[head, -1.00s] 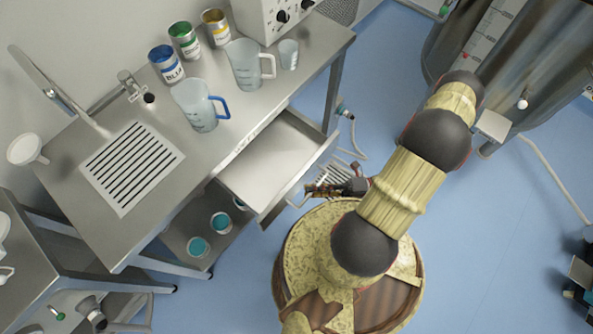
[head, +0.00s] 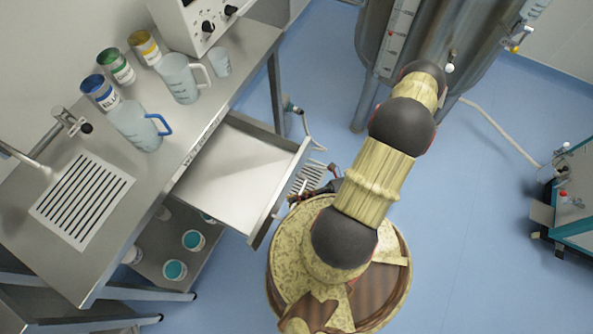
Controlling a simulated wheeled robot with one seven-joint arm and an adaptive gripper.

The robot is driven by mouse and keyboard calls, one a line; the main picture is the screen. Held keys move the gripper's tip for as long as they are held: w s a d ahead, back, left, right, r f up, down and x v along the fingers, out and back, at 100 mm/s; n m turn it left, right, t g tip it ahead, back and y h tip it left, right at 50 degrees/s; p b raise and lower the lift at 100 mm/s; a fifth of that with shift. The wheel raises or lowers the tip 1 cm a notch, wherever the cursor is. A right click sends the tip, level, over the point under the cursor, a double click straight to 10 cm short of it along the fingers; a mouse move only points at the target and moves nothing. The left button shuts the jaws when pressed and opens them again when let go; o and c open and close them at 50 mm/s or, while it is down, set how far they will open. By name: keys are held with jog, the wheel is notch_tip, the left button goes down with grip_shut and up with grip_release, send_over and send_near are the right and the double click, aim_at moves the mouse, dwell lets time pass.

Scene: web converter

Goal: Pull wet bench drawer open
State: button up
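The wet bench drawer (head: 232,178) is a shallow, empty metal tray that stands well out from under the steel bench top (head: 140,185). Its front panel (head: 268,208) faces my arm. My gripper (head: 312,192) is low, close to the outer side of this panel, between it and my arm. The gripper is small and dark here and partly covered by my arm. I cannot make out its fingers or the drawer handle clearly, nor whether they touch.
The bench carries blue, green and yellow-labelled cans (head: 118,66), two measuring jugs (head: 136,126), a small cup (head: 221,63), a drain grate (head: 82,200) and a control box (head: 196,22). Teal-filled cups (head: 193,240) stand on the lower shelf. A large metal vessel (head: 445,45) stands behind.

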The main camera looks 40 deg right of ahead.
jog(key=o, duration=0.5)
jog(key=shift+d, duration=0.15)
jog(key=v, duration=1.1)
jog(key=shift+s+d+f, duration=0.1)
jog(key=shift+s+d, duration=0.1)
jog(key=shift+d, duration=0.15)
